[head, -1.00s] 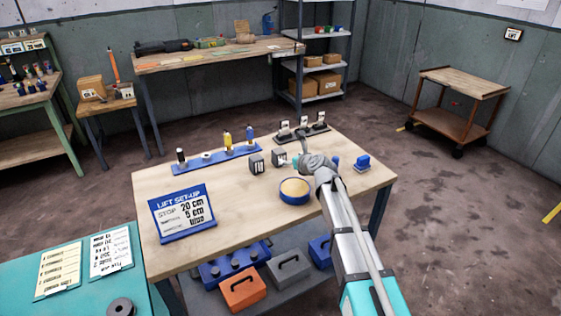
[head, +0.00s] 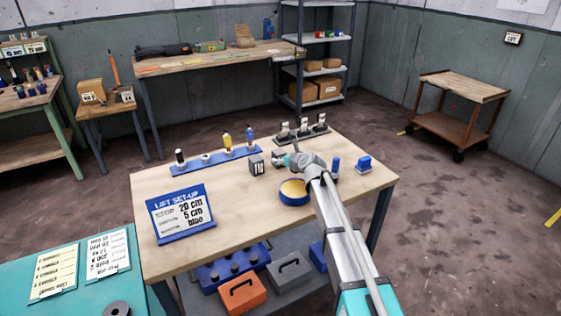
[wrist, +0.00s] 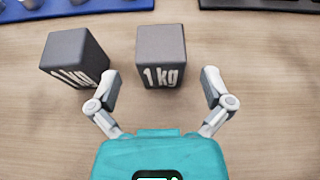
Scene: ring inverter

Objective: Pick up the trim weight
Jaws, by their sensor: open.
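Two dark grey cubes marked "1 kg" stand on the wooden table (head: 230,220). In the wrist view, one cube (wrist: 162,55) is straight ahead, just beyond and between my fingertips. The other cube (wrist: 75,58) stands to its left, turned at an angle and close to my left finger. My gripper (wrist: 159,78) is open and empty, its fingers apart on either side of the nearer line to the straight-ahead cube. In the head view the left cube (head: 256,165) shows plainly, while my gripper (head: 281,159) mostly hides the other. I cannot tell which one is called the trim weight.
A blue rack (head: 215,159) with several cylinders and a dark stand (head: 303,131) lie behind the cubes. A blue round dish (head: 294,193) sits in front, near my arm. A sign (head: 182,213) stands at the left. Blue items (head: 364,163) are at the right.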

